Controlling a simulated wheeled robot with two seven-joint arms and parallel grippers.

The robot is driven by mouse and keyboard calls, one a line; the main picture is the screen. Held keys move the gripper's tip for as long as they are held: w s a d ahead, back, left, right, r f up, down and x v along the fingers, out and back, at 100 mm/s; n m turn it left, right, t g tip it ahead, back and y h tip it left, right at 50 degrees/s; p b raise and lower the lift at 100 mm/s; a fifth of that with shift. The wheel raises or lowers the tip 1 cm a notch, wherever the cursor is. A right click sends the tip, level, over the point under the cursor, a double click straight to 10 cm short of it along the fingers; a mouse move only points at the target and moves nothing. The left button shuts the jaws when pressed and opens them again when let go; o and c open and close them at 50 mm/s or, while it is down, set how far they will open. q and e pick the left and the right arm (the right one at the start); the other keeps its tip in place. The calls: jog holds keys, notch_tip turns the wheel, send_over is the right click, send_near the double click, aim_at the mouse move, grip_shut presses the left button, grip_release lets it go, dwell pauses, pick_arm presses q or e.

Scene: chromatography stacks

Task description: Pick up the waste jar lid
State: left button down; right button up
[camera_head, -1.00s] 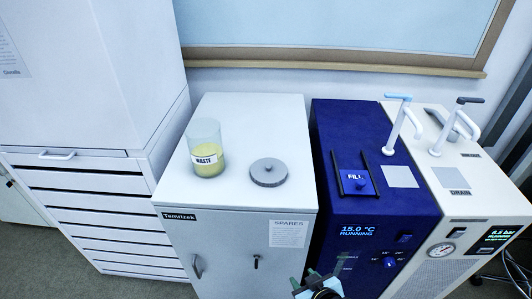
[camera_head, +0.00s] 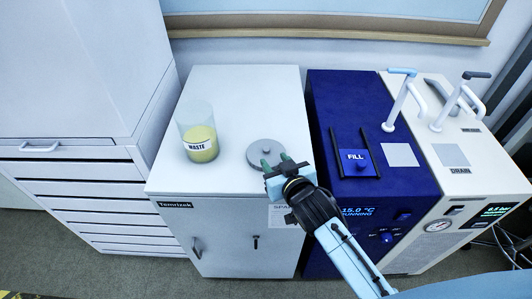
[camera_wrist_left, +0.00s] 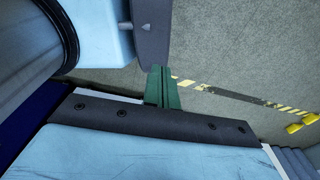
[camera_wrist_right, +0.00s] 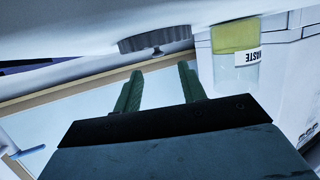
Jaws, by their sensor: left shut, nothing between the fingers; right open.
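The waste jar lid (camera_head: 264,152) is a grey disc with a small knob, lying flat on top of the white cabinet (camera_head: 240,100). It also shows in the right wrist view (camera_wrist_right: 155,40). The glass waste jar (camera_head: 198,135), holding yellow liquid and labelled WASTE, stands open to its left; it shows in the right wrist view too (camera_wrist_right: 236,55). My right gripper (camera_head: 276,162) is open, its green fingertips at the lid's near right side in the head view. In the right wrist view its fingers (camera_wrist_right: 160,88) are apart and empty. My left gripper (camera_wrist_left: 163,85) is shut and empty, seen only in the left wrist view.
A blue unit (camera_head: 358,100) with a FILL cap and black side rails stands right of the cabinet. A cream unit (camera_head: 455,110) with upright handles is beyond it. A drawer stack (camera_head: 80,190) is on the left. The cabinet top behind the lid is clear.

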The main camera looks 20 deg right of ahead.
aim_at(267, 150)
jog(key=shift+b+x, duration=0.3)
jog(key=shift+x, duration=2.45)
jog(key=shift+d, duration=0.2)
grip_shut()
